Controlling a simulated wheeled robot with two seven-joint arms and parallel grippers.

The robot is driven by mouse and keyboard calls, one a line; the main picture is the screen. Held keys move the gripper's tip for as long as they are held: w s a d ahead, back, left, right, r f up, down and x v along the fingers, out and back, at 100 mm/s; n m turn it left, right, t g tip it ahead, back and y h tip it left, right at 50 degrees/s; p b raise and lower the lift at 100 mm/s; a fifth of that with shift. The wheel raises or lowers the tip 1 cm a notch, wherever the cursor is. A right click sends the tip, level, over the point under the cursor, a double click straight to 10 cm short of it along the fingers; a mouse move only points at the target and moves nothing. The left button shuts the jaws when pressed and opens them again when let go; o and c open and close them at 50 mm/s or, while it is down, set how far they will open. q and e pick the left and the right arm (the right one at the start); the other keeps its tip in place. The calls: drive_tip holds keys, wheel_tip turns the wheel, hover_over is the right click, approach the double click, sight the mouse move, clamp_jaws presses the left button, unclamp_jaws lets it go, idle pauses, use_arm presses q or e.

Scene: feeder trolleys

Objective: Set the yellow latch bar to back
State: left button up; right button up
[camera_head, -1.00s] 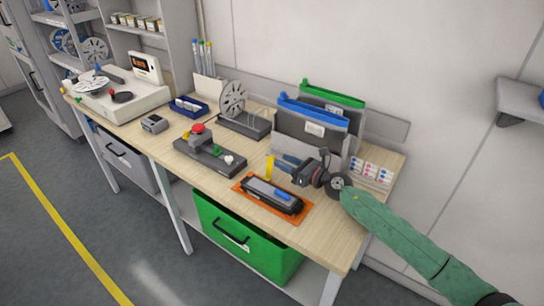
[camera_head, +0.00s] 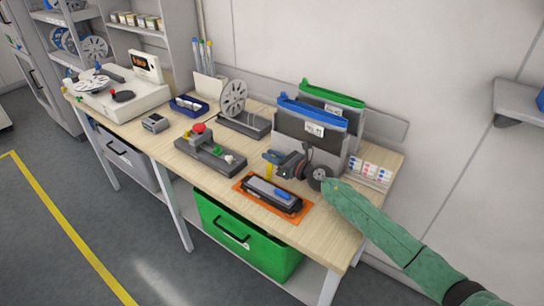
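The yellow latch bar (camera_head: 267,170) stands upright at the back of the dark feeder unit (camera_head: 272,196), which lies on an orange mat (camera_head: 239,187) on the bench. My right gripper (camera_head: 273,158) reaches in from the right, its blue fingers at the top of the bar and partly covering it. Whether they touch or enclose the bar is too small to tell. My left gripper is out of view.
Behind the gripper stand grey holders with a blue-edged folder (camera_head: 315,112) and a green-edged one (camera_head: 335,94). A green bin (camera_head: 245,240) is under the bench (camera_head: 225,190).

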clamp_jaws()
drive_tip(key=shift+s+a+r+n, duration=0.25)
drive_tip(key=shift+s+n, duration=0.1)
drive_tip(key=shift+n, duration=0.25)
drive_tip(key=o, duration=0.7)
unclamp_jaws()
drive_tip(key=shift+d, duration=0.1)
